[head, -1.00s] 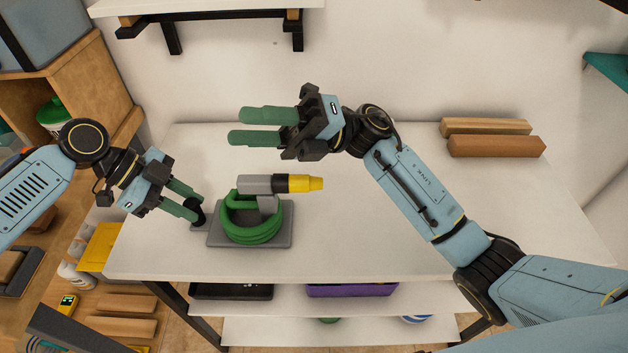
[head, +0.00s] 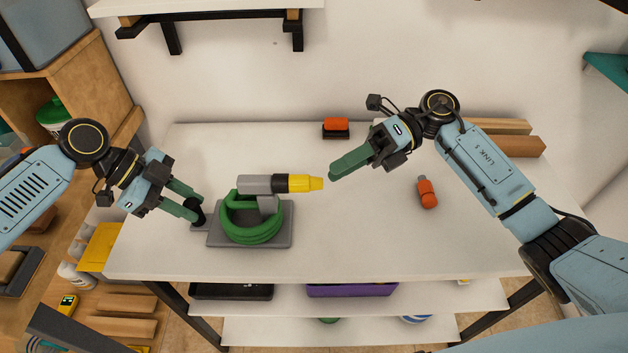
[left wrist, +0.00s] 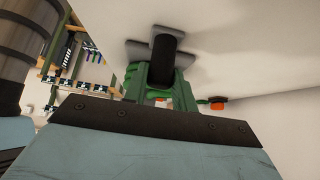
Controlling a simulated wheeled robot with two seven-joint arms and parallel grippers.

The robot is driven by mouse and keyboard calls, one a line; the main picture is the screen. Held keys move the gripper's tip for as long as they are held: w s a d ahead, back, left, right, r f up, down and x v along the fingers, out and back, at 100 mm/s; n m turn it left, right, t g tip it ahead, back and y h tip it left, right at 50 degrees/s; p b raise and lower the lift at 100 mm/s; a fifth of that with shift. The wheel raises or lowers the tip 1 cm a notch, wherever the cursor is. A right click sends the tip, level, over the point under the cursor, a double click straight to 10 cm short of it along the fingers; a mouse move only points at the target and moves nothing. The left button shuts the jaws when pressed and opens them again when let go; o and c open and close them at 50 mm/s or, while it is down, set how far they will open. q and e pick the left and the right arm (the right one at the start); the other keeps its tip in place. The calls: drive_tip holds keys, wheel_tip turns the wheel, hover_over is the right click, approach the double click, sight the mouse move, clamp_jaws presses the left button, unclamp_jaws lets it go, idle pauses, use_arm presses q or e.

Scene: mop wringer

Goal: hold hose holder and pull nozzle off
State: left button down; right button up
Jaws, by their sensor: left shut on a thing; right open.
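The hose holder (head: 281,239) is a grey base on the table with a coiled green hose (head: 249,232) around its post. The nozzle (head: 300,184), grey at the rear with a yellow tip, lies level on top and points right. My left gripper (head: 195,208) is shut on the holder's black handle (head: 201,211) at the base's left side. The handle (left wrist: 165,50) also shows between green fingers in the left wrist view. My right gripper (head: 338,170) is open and empty, its fingertips just right of the yellow tip. Its fingers overlap, hiding the gap.
An orange-and-black item (head: 335,127) stands at the table's back. An orange bottle-like item (head: 427,193) lies right of my right gripper. Wooden blocks (head: 515,144) lie at the back right, partly behind my arm. The table's front (head: 400,250) is clear.

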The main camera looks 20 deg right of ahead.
sight(321, 181)
drive_tip(key=shift+x, duration=2.55)
drive_tip(key=c, duration=0.8)
drive_tip(key=shift+d, duration=0.1)
drive_tip(key=shift+c, duration=0.2)
drive_tip(key=shift+d, duration=0.15)
drive_tip(key=shift+s+d, duration=0.3)
drive_tip(key=shift+d, duration=0.55)
drive_tip(key=shift+s+d, duration=0.25)
drive_tip(key=shift+d, duration=0.55)
drive_tip(key=shift+s+d, duration=0.3)
drive_tip(key=shift+d, duration=0.55)
use_arm(q)
drive_tip(key=c, duration=1.1)
unclamp_jaws()
